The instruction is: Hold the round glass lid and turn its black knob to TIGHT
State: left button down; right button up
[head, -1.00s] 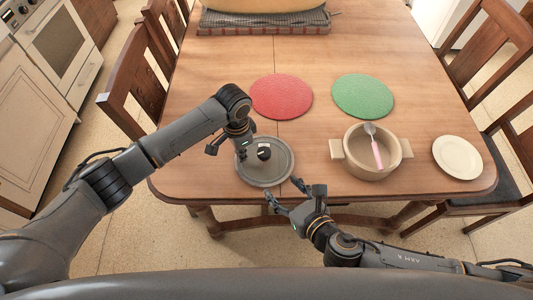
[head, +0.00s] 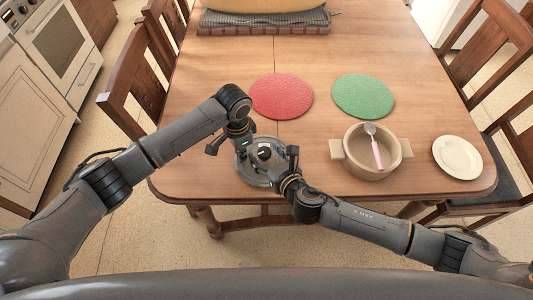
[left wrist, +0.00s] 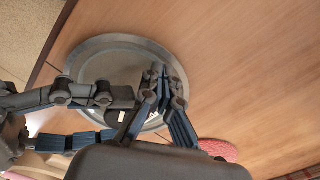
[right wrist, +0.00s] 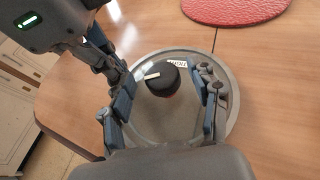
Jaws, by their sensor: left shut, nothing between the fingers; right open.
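The round glass lid (head: 247,177) lies flat on the table near its front edge, with a grey rim. Its black knob (right wrist: 168,78) stands at the middle; in the right wrist view it carries a pale pointer line, and a white label with dark letters lies beside it, too small to read surely. My right gripper (right wrist: 165,98) is open, over the lid, with its fingers on either side of the knob and apart from it. My left gripper (left wrist: 158,75) is shut and empty, at the lid's left part. In the head view (head: 240,150) its fingertips are partly hidden.
A red round mat (head: 281,96) and a green round mat (head: 363,96) lie behind the lid. Chairs flank the table.

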jog(key=shift+f, duration=0.1)
jog(key=shift+c, duration=0.5)
jog(key=c, duration=1.1)
jog(key=shift+s+a+m+h, duration=0.1)
jog(key=shift+a+m+h, duration=0.05)
jog(key=shift+m+h, duration=0.2)
jog(key=shift+a+m+t+h, duration=0.15)
jog(key=shift+m+t+h, duration=0.25)
jog(key=shift+m+h, duration=0.15)
jog(key=m+h, duration=0.2)
jog(key=shift+a+m+h, duration=0.2)
jog(key=shift+m+h, duration=0.1)
jog(key=shift+h, duration=0.1)
jog(key=m+h, duration=0.2)
jog(key=h, duration=0.1)
jog(key=m+h, duration=0.2)
jog(key=shift+a+m+h, duration=0.2)
jog(key=shift+m+h, duration=0.2)
jog(key=o, duration=1.2)
